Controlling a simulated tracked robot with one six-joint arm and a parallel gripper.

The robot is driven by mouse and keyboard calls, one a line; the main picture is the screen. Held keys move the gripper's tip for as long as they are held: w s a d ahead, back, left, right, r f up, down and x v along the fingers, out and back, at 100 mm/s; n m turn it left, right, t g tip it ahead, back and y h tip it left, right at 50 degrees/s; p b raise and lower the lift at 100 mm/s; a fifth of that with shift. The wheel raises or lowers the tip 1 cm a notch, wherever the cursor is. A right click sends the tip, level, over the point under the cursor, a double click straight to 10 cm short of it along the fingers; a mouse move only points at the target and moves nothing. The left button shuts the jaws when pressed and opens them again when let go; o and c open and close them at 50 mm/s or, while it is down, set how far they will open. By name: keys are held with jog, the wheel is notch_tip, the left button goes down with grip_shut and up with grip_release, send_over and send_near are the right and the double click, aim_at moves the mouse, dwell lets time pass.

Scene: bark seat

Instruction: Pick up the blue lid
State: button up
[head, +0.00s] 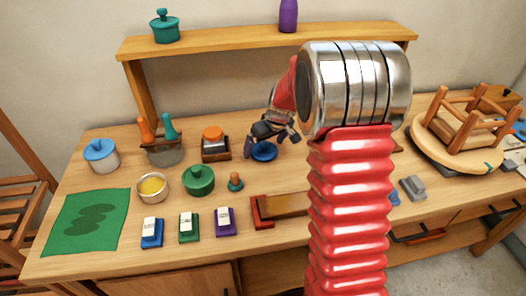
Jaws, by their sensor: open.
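A round blue lid (264,152) lies on the wooden table near the middle, toward the back. My gripper (276,138) is just above it and slightly right, jaws open, with its dark fingers partly covering the lid's top. I cannot tell whether a finger touches it. Another blue lid (99,149) sits on a whitish pot (104,165) at the left of the table, away from my gripper.
A brown box with an orange knob (214,142) stands left of the near lid. A green pot (199,180) and a small teal-and-orange piece (235,182) are in front. A raised shelf (225,42) spans the back. My red arm hides the right-centre table.

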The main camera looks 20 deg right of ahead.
aim_at(264, 143)
jog(key=shift+w+f, duration=0.2)
jog(key=shift+f, duration=0.25)
jog(key=c, duration=1.1)
jog(key=shift+r, duration=0.1)
jog(key=shift+c, duration=0.2)
notch_tip(264, 143, up, 10)
jog(key=shift+f, duration=0.1)
dwell(0.6)
